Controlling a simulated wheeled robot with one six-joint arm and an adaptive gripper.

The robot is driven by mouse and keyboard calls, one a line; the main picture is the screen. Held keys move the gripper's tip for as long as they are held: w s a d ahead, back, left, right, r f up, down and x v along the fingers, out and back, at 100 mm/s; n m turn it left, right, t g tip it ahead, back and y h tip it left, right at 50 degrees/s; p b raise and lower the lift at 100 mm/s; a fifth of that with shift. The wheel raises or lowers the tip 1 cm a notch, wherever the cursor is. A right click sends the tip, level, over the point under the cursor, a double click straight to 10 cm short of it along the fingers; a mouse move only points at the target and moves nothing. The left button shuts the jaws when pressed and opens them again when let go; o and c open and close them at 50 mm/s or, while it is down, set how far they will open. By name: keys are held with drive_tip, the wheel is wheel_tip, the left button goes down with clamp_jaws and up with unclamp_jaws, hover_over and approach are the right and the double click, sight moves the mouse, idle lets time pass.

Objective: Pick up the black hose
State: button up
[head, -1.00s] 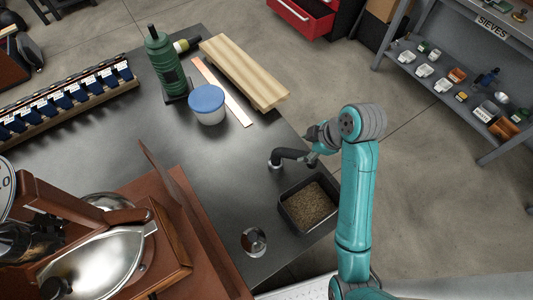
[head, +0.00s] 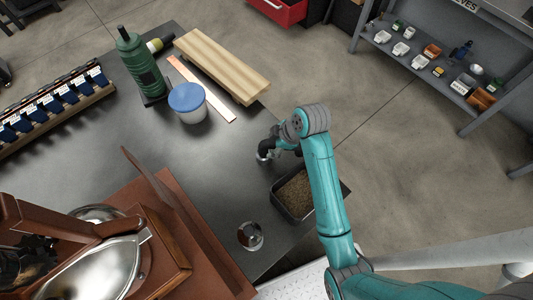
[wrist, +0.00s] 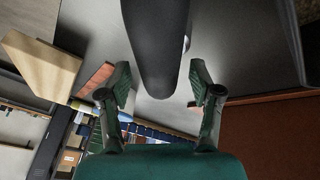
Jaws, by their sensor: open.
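The black hose (head: 266,146) stands near the right edge of the dark table, with a shiny metal end at its base. In the head view my gripper covers much of it. In the wrist view the hose (wrist: 157,40) is a thick dark tube coming down from the top, between the two fingers. My gripper (wrist: 160,84) is open, with one green finger on each side and a visible gap to the tube. I cannot tell how deep the hose sits between the fingers.
A dark tray of grains (head: 294,193) stands close to the hose. A wooden board (head: 222,64), a blue-lidded tub (head: 188,103) and a green bottle (head: 140,68) stand farther back. A small glass (head: 250,236) is nearer. The table between tub and glass is clear.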

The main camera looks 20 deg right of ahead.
drive_tip(key=shift+w+a+f, duration=0.1)
drive_tip(key=shift+f, duration=0.15)
clamp_jaws()
